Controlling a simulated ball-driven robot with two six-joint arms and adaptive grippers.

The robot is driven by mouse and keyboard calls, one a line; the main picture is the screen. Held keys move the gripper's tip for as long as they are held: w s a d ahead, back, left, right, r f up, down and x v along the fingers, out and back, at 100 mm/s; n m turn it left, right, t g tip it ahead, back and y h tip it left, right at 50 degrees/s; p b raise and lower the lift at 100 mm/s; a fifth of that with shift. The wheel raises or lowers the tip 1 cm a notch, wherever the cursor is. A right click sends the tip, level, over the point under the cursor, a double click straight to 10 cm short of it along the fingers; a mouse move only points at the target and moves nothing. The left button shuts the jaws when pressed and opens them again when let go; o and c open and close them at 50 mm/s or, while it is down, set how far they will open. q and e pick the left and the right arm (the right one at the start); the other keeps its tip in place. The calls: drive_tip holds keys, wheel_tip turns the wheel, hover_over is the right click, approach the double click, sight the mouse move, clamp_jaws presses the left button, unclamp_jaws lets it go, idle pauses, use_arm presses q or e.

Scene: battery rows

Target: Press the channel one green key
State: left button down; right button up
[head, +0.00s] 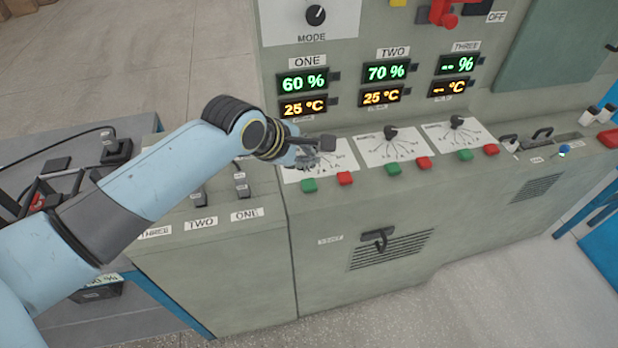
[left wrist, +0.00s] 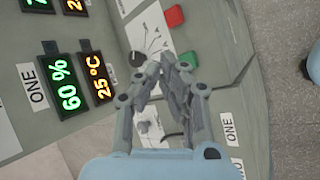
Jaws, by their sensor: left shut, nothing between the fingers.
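The channel one green key (head: 309,185) sits at the front edge of the sloped console, below the channel one dial plate (head: 338,160). In the left wrist view the green key (left wrist: 189,61) shows just beside my fingertips. My left gripper (head: 310,162) is shut and empty over the dial plate, a little above the key in the picture. In the left wrist view the closed fingers (left wrist: 174,64) end close to the key and look apart from it; the exact gap cannot be judged. My right gripper is in neither view.
The channel one red key (head: 345,178) is just right of the green one. Channels two and three have their own green (head: 393,170) and red keys further right. Displays (head: 303,81) stand behind on the upright panel. Switches (head: 241,182) lie to the left.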

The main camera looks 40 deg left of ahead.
use_arm(q)
drive_tip(key=w+n, duration=0.2)
drive_tip(key=n, duration=0.1)
drive_tip(key=w+a+n+t, duration=0.1)
drive_tip(key=shift+w+f+n, duration=0.3)
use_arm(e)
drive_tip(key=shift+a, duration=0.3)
use_arm(q)
drive_tip(key=shift+f, duration=0.1)
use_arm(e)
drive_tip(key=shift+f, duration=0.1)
use_arm(q)
drive_tip(key=b, duration=0.7)
hover_over(311, 185)
wheel_tip(311, 185, down, 6)
drive_tip(key=shift+f, duration=0.2)
drive_tip(key=shift+w+f+b, duration=0.1)
drive_tip(key=shift+f+b, duration=0.25)
drive_tip(key=shift+f, duration=0.75)
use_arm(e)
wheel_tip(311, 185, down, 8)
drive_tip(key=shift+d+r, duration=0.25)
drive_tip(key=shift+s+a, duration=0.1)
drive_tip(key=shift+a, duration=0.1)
use_arm(q)
drive_tip(key=shift+f, duration=0.1)
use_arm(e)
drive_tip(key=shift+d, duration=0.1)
